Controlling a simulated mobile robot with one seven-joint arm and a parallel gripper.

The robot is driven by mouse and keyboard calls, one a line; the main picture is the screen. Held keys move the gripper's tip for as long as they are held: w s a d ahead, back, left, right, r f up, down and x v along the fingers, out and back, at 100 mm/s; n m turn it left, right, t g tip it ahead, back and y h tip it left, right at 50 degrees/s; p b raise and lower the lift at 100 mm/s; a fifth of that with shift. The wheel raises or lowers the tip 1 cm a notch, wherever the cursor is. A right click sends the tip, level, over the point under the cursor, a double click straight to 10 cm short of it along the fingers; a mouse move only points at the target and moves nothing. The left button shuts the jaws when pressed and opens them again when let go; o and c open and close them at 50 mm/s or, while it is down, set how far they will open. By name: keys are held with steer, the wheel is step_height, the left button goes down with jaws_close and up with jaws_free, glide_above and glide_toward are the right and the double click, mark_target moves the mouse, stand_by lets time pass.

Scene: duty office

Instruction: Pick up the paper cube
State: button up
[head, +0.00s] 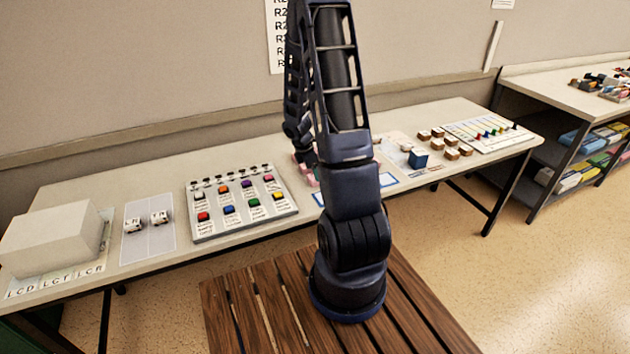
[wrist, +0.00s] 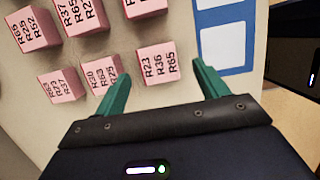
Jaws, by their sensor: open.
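Several pink cubes printed with R-number codes lie on a light surface in the wrist view; which one is the paper cube I cannot tell. My gripper (wrist: 161,72) is open, with green fingers spread. The pink cube marked R23 R36 R65 (wrist: 160,66) lies in the gap between the fingertips, not visibly gripped. Another pink cube (wrist: 101,75) lies just left of the left fingertip. In the head view some pink cubes (head: 308,175) show beside my arm, which hides the rest and my gripper.
Pink cubes (wrist: 36,28) fill the upper left of the wrist view; a blue-framed card (wrist: 226,35) lies right. On the long table (head: 155,195) are a white block (head: 55,240), button panel (head: 240,205), blue cube (head: 418,159) and brown blocks (head: 452,153). A slatted wooden surface (head: 255,310) is nearer.

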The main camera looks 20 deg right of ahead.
steer(key=shift+x, duration=1.55)
steer(key=shift+w, duration=0.1)
steer(key=c, duration=1.1)
steer(key=shift+r, duration=0.15)
step_height(320, 180, up, 20)
steer(key=shift+f, duration=0.1)
